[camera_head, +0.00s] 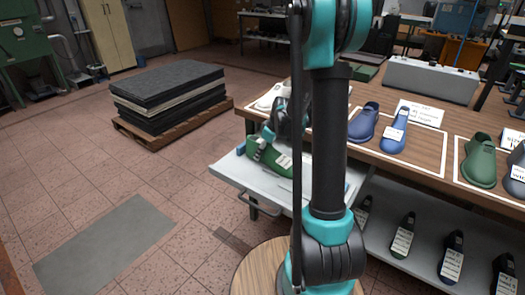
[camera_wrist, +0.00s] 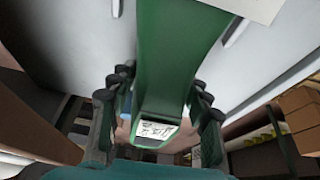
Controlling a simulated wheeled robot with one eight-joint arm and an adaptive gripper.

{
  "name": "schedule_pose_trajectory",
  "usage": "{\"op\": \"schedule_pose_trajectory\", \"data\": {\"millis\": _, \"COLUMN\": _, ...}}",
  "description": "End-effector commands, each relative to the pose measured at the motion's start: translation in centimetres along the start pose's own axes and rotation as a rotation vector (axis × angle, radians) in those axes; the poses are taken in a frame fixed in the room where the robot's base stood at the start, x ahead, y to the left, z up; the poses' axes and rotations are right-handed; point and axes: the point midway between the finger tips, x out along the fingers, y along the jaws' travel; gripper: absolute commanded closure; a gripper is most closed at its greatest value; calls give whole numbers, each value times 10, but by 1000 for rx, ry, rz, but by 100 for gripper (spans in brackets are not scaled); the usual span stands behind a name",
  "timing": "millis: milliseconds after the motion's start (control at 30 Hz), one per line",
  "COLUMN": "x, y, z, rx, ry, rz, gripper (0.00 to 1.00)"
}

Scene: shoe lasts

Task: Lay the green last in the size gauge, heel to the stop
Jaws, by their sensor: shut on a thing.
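A green last (camera_head: 278,163) with a white label is over a pale grey pull-out board (camera_head: 226,166) at the table's left end. My gripper (camera_head: 268,136) is closed around its upper part; my arm hides some of that area. In the wrist view, the green last (camera_wrist: 172,60) runs down between my two fingers (camera_wrist: 158,110), with a white printed label near its lower end. A small blue piece (camera_head: 241,149) sits at the board's left edge; I cannot tell whether it is the gauge's stop. Whether the last touches the board is unclear.
Blue lasts (camera_head: 363,121) and another green last (camera_head: 480,161) stand in white-outlined areas on the wooden table (camera_head: 425,147), beside cards. Several dark labelled lasts (camera_head: 404,235) stand on the lower shelf. A pallet stack (camera_head: 168,92) is on the floor, which is clear at left.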

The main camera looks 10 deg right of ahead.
Motion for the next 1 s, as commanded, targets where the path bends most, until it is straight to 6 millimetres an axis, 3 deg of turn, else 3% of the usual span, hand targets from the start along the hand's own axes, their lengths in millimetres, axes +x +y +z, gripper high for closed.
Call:
{"op": "schedule_pose_trajectory", "data": {"millis": 933, "x": 3, "y": 0, "z": 1, "rx": 0, "ry": 0, "rz": 0, "gripper": 100}}
{"op": "schedule_pose_trajectory", "data": {"millis": 967, "x": 3, "y": 0, "z": 1, "rx": 0, "ry": 0, "rz": 0, "gripper": 50}}
{"op": "schedule_pose_trajectory", "data": {"millis": 1000, "x": 3, "y": 0, "z": 1, "rx": 0, "ry": 0, "rz": 0, "gripper": 45}}
